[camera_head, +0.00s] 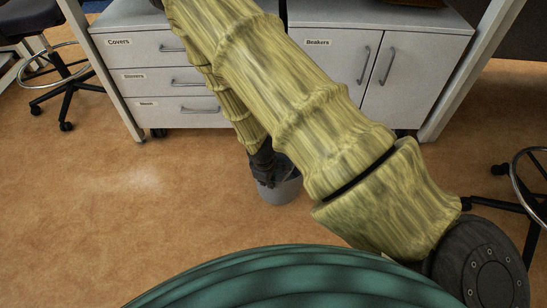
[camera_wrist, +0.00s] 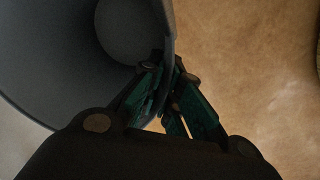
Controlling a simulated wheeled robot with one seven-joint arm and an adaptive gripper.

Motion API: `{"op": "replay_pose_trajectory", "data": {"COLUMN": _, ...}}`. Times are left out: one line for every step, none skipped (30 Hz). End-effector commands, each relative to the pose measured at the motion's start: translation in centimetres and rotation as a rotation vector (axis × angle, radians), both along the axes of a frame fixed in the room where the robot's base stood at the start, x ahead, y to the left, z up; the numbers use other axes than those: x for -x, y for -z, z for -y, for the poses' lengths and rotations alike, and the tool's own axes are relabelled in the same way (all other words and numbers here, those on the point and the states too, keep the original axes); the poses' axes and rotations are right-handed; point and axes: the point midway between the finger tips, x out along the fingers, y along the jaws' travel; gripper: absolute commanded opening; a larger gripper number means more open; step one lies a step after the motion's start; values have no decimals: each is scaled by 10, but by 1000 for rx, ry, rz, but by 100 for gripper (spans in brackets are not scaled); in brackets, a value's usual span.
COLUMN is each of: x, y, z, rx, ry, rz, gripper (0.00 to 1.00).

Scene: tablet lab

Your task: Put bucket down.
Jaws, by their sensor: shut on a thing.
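The grey bucket (camera_head: 279,189) shows low in the middle of the head view, in front of the cabinets. My gripper (camera_head: 263,175) is at its upper left side, partly hidden by my arm. In the wrist view the bucket (camera_wrist: 55,60) fills the left side, and I look down into its open, empty-looking inside. My gripper (camera_wrist: 168,92) is shut on the bucket's rim, with one finger inside the wall and one outside. The bucket looks close to the floor (camera_head: 170,220); I cannot tell whether its base touches it.
Grey cabinets with drawers (camera_head: 165,85) and a door unit labelled Beakers (camera_head: 400,80) stand behind the bucket. A stool (camera_head: 62,75) is at the far left, and another stool base (camera_head: 520,185) is at the right. The floor around the bucket is clear.

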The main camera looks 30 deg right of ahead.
Motion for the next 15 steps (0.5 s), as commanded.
{"op": "replay_pose_trajectory", "data": {"x": -8, "y": 3, "z": 6, "rx": -1, "ry": 4, "rz": 3, "gripper": 0}}
{"op": "replay_pose_trajectory", "data": {"x": -12, "y": 4, "z": 8, "rx": -1, "ry": 4, "rz": 4, "gripper": 0}}
{"op": "replay_pose_trajectory", "data": {"x": -18, "y": 4, "z": 12, "rx": -2, "ry": 3, "rz": 4, "gripper": 0}}
{"op": "replay_pose_trajectory", "data": {"x": -22, "y": 5, "z": 15, "rx": -1, "ry": 4, "rz": 4, "gripper": 0}}
{"op": "replay_pose_trajectory", "data": {"x": -26, "y": 5, "z": 18, "rx": -1, "ry": 4, "rz": 4, "gripper": 0}}
{"op": "replay_pose_trajectory", "data": {"x": -32, "y": 6, "z": 22, "rx": -2, "ry": 4, "rz": 4, "gripper": 0}}
{"op": "replay_pose_trajectory", "data": {"x": -36, "y": 6, "z": 24, "rx": -1, "ry": 4, "rz": 4, "gripper": 0}}
{"op": "replay_pose_trajectory", "data": {"x": -40, "y": 7, "z": 27, "rx": -2, "ry": 3, "rz": 3, "gripper": 0}}
{"op": "replay_pose_trajectory", "data": {"x": -46, "y": 8, "z": 31, "rx": -1, "ry": 4, "rz": 4, "gripper": 0}}
{"op": "replay_pose_trajectory", "data": {"x": -50, "y": 8, "z": 34, "rx": -1, "ry": 5, "rz": 3, "gripper": 0}}
{"op": "replay_pose_trajectory", "data": {"x": -54, "y": 8, "z": 37, "rx": -1, "ry": 4, "rz": 4, "gripper": 0}}
{"op": "replay_pose_trajectory", "data": {"x": -59, "y": 9, "z": 40, "rx": -1, "ry": 4, "rz": 2, "gripper": 0}}
{"op": "replay_pose_trajectory", "data": {"x": -64, "y": 9, "z": 43, "rx": -1, "ry": 4, "rz": 4, "gripper": 0}}
{"op": "replay_pose_trajectory", "data": {"x": -67, "y": 10, "z": 45, "rx": -1, "ry": 4, "rz": 4, "gripper": 0}}
{"op": "replay_pose_trajectory", "data": {"x": -72, "y": 10, "z": 49, "rx": -1, "ry": 4, "rz": 4, "gripper": 0}}
